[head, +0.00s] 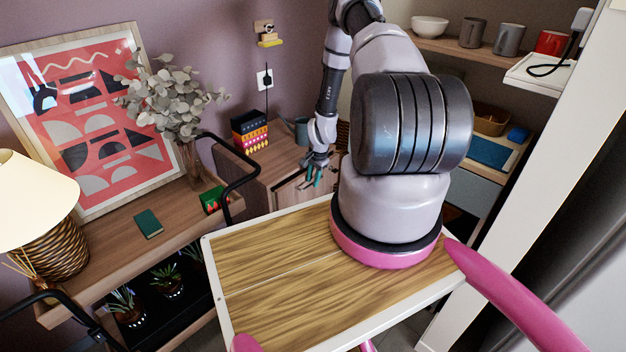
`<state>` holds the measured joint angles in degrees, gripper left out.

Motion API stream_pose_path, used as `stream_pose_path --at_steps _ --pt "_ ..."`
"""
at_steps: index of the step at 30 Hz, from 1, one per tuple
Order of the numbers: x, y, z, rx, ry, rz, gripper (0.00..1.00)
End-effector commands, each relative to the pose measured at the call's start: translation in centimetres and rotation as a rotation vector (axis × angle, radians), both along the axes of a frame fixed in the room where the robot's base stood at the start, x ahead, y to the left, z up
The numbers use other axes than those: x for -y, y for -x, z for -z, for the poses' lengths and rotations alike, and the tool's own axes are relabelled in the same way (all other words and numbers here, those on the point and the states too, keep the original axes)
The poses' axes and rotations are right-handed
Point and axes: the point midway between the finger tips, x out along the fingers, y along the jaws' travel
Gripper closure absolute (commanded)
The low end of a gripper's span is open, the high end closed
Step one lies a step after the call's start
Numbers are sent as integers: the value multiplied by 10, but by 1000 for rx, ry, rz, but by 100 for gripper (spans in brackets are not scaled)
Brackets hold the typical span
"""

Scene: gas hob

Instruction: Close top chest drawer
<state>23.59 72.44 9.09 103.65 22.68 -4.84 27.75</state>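The wooden chest (262,170) stands at the back, against the purple wall, beyond my base. A lighter wooden drawer front (290,196) shows at its front side, partly hidden by my arm and my base top. How far the drawer stands out cannot be told. My gripper (313,177) points down at the drawer front, close to its upper edge. Its teal-tipped fingers look apart with nothing between them. Whether they touch the drawer cannot be told.
On the chest stand a colourful box (250,132) and a grey watering can (298,128). A wooden console (110,250) with lamp, plant vase and picture is at left. A white panel (530,150) stands nearer.

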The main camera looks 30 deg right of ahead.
Motion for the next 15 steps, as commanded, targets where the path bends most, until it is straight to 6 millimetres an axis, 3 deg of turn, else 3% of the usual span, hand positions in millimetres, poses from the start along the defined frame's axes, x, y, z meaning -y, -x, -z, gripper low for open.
stream_pose_path --at_steps 1,2,15 --pt "0 0 0 0 0 0 93" --pt "0 0 0 0 0 0 100" --pt "0 0 0 0 0 0 100"
